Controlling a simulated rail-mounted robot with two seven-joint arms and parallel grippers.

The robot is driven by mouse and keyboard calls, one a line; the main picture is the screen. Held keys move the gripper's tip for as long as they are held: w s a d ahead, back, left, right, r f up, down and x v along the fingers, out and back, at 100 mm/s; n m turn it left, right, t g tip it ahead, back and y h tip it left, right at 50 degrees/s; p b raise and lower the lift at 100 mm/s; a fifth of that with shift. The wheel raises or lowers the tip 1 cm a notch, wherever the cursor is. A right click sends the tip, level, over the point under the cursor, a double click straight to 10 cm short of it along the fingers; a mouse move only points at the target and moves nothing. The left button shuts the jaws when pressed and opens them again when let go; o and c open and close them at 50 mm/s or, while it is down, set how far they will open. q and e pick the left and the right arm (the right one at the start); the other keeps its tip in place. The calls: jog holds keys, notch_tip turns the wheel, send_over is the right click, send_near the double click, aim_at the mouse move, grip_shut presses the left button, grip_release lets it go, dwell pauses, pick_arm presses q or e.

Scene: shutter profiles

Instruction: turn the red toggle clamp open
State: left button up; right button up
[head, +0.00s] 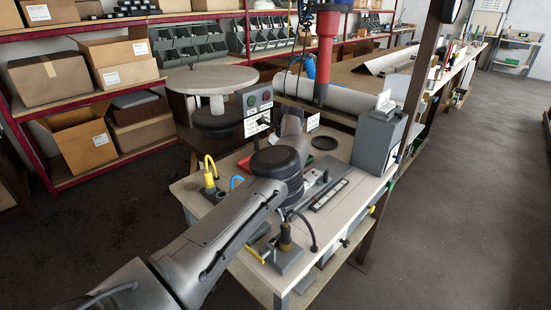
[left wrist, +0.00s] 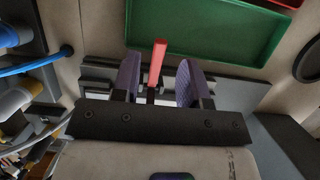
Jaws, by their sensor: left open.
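The red handle (left wrist: 157,62) of the toggle clamp stands up in the left wrist view, above grey metal parts on the bench. My left gripper (left wrist: 161,70) is open, with one purple-grey finger on each side of the handle. The handle is nearer the left finger, and a clear gap shows to the right finger. I cannot tell whether the left finger touches it. In the head view my own left arm reaches over the bench and hides the clamp and the fingers. My right gripper is in neither view.
A green tray (left wrist: 205,32) lies just beyond the clamp. A red post (head: 325,55) hangs over the far side.

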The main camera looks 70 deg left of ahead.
pick_arm(q)
jog(key=p+v, duration=0.2)
jog(key=v, duration=0.6)
jog(key=shift+r, duration=0.4)
jog(key=shift+d, duration=0.1)
